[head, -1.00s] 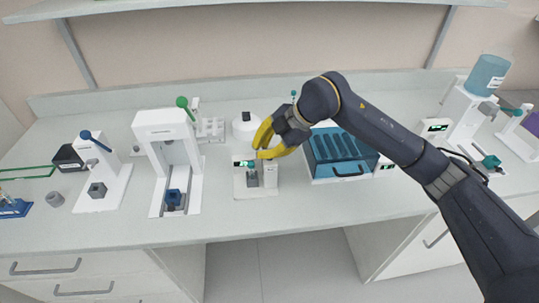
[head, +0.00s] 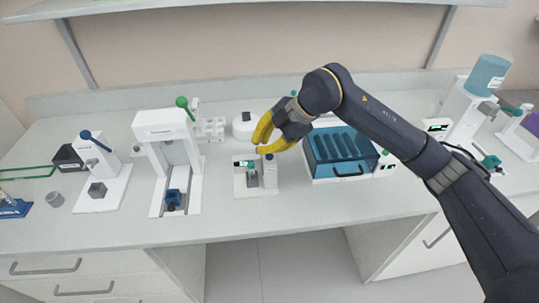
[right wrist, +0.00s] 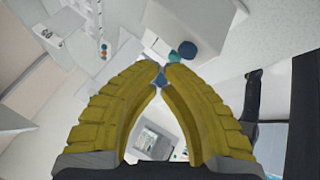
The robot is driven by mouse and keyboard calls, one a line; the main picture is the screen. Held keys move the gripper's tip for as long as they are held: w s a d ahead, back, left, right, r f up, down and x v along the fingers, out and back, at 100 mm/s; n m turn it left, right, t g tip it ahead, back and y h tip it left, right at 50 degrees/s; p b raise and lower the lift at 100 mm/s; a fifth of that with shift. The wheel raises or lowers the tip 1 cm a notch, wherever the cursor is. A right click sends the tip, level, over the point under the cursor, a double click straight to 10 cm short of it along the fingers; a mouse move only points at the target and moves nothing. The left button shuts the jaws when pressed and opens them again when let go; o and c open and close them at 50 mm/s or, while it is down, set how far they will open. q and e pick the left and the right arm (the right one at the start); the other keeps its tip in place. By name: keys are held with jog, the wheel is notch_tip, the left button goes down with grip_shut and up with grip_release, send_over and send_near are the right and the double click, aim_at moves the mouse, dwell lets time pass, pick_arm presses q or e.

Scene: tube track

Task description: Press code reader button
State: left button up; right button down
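The code reader (head: 241,188) is a small white device near the table's front, with a dark screen (head: 243,164) showing green marks. My right gripper (head: 262,143) has yellow curved fingers and hovers just above and behind the reader, a little left of the button. In the right wrist view, the fingertips (right wrist: 162,70) come together with nothing clearly held between them. A small blue part shows near the tips; I cannot tell what it is. My left gripper is out of view.
A blue lidded box (head: 340,153) stands right of the reader. A tall white press (head: 167,134) with a green-knobbed lever stands left. A round white device (head: 245,125) is behind the fingers. Bare tabletop (head: 222,222) lies in front.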

jog(key=shift+r, duration=0.15)
jog(key=shift+r, duration=2.35)
